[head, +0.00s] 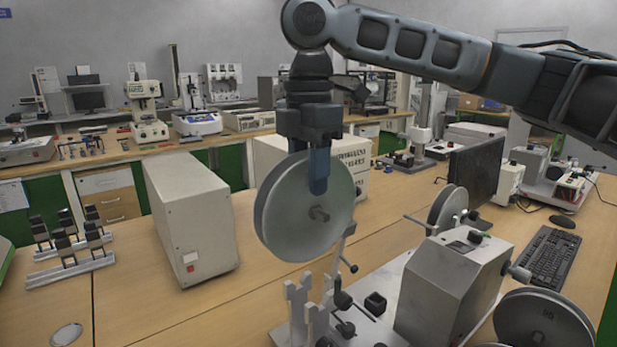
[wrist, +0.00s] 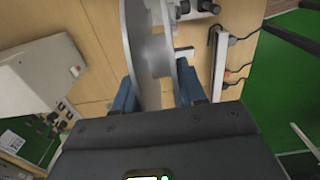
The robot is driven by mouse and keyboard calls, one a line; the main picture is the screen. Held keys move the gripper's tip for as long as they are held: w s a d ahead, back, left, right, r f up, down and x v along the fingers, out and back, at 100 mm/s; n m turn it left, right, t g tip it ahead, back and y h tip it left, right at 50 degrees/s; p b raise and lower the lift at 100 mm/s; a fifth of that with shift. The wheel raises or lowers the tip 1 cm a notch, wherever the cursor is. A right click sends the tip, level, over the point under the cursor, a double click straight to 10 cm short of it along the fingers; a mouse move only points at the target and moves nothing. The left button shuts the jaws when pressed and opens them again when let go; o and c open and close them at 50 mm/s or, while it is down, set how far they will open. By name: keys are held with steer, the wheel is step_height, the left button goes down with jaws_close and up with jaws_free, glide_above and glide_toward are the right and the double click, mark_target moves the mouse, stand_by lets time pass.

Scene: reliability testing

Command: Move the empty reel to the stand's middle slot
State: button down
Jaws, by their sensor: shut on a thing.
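The reel (head: 290,222) is a pale grey two-flanged disc with a short hub, held upright in the air above the bench. It also shows in the wrist view (wrist: 148,60), between the blue fingers. My gripper (head: 318,185) points down and is shut on the reel's upper part; one finger lies over the near flange. The wrist view shows my gripper (wrist: 156,95) with a finger on each side of the reel. A low metal stand (head: 72,270) with two rows of dark-topped uprights and gaps between them sits at the left of the bench, apart from the reel.
A beige box (head: 188,222) stands between the stand and the reel. A grey winding machine (head: 450,285) with forked white posts (head: 298,305) is below and right of the reel. Another reel (head: 543,320), a keyboard (head: 548,258) and a monitor (head: 474,170) are at right. Bench front left is mostly clear.

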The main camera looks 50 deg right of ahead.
mark_target(308, 246)
steer(key=shift+f, duration=0.1)
steer(key=shift+f+b, duration=2.95)
steer(key=shift+f, duration=3.75)
steer(key=shift+r, duration=0.1)
